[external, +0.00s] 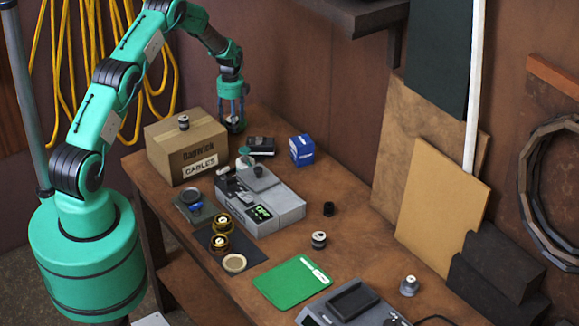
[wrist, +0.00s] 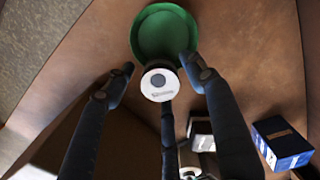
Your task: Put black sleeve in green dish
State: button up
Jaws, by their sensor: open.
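My gripper (external: 233,112) is at the far end of the bench, pointing down beside the cardboard box. In the wrist view my gripper (wrist: 160,82) has its fingers spread. A round piece with a white face and black edge (wrist: 159,84) is between the fingers, overlapping the dish's near rim in the picture. I cannot tell its height or whether it is the sleeve. A small plain black cylinder (external: 328,209), possibly the black sleeve, stands on the bench.
The cardboard box (external: 187,148) stands left of the gripper, with a small cylinder (external: 184,122) on top. A black device (external: 262,146), blue box (external: 301,150) and grey instrument (external: 262,205) are nearby. A green flat board (external: 292,284) lies nearer the front.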

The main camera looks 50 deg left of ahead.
notch_tip(320, 180, up, 12)
jog(key=b, duration=0.1)
dwell(0.5)
jog(key=shift+f, duration=0.1)
dwell(0.7)
jog(key=s+d+r+n+t, duration=0.1)
jog(key=s+d+r+n, duration=0.1)
jog(key=d+r, duration=0.6)
jog(key=s+d+r+n, duration=0.15)
jog(key=d+r, duration=0.25)
jog(key=r, duration=0.8)
jog(key=s+d+r+n+t, duration=0.2)
jog(key=s+d+r+n, duration=0.2)
jog(key=s+d+r, duration=0.7)
jog(key=s+d+r+n+t, duration=0.1)
jog(key=s+d+r+n, duration=0.4)
jog(key=s+d+r, duration=0.65)
jog(key=s+d+f+n, duration=0.1)
jog(key=s+d+n, duration=0.1)
jog(key=s, duration=0.7)
jog(key=s+d+f+n+t, duration=0.1)
jog(key=s+d, duration=0.4)
jog(key=s, duration=0.5)
jog(key=shift+s+d+f+n+t, duration=0.25)
jog(key=shift+s+f+n+t, duration=0.05)
jog(key=shift+f+n, duration=0.4)
